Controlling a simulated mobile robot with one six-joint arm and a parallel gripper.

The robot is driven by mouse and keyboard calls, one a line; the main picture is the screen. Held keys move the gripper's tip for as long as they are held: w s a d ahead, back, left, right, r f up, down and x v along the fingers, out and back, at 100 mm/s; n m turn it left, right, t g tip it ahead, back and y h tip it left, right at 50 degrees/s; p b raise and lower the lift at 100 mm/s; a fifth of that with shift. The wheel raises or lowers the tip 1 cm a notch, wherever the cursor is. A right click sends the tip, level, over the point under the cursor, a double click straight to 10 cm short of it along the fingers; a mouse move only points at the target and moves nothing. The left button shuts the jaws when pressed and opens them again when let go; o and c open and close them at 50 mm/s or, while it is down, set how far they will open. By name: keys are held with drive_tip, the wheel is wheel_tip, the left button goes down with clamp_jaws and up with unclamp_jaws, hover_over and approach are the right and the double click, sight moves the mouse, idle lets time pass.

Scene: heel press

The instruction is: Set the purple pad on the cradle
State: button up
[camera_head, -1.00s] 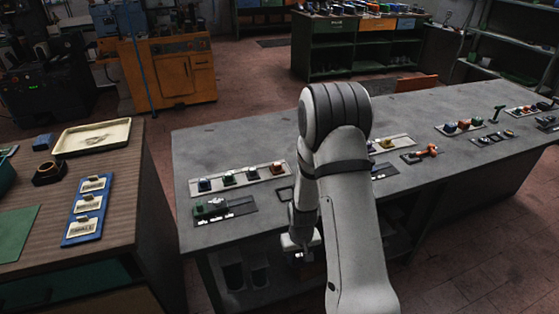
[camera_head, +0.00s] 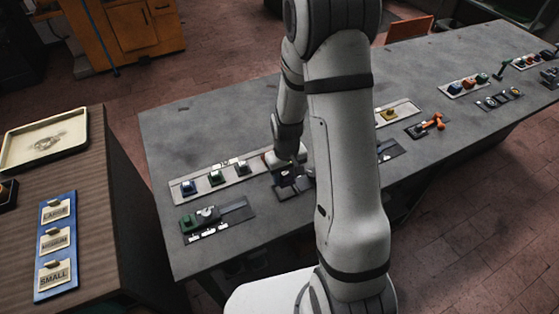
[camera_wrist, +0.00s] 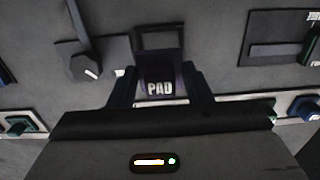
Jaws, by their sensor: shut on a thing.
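The purple pad (camera_wrist: 160,78), dark and marked PAD, is between the two fingers of my gripper (camera_wrist: 161,88) in the wrist view. My gripper is shut on it. A dark square frame, which looks like the cradle (camera_wrist: 160,37), shows just beyond the pad. In the head view the pad (camera_head: 287,175) is a small dark purple patch below my gripper (camera_head: 290,168), over the dark cradle plate (camera_head: 293,191). Whether the pad touches the cradle or hangs above it, I cannot tell. My gripper hides part of the cradle.
A light strip with coloured blocks (camera_head: 200,191) lies just left of my gripper. A dark plate with a green block and a grey lever (camera_head: 235,211) is in front of it. My arm covers the table's middle. Bare tabletop (camera_head: 215,125) lies behind the strip.

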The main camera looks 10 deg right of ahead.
sight(284, 191)
drive_tip(key=shift+w+a+f+b, duration=0.1)
drive_tip(key=shift+f+b, duration=0.65)
drive_tip(key=shift+f, duration=0.5)
drive_tip(key=shift+f+b, duration=0.9)
drive_tip(key=shift+f, duration=0.25)
drive_tip(key=shift+f, duration=0.2)
drive_tip(key=o, duration=1.1)
drive_tip(key=shift+c, duration=0.2)
drive_tip(key=shift+r+b, duration=0.3)
drive_tip(key=shift+r, duration=0.3)
drive_tip(key=shift+r+b, duration=0.3)
drive_tip(key=shift+r, duration=3)
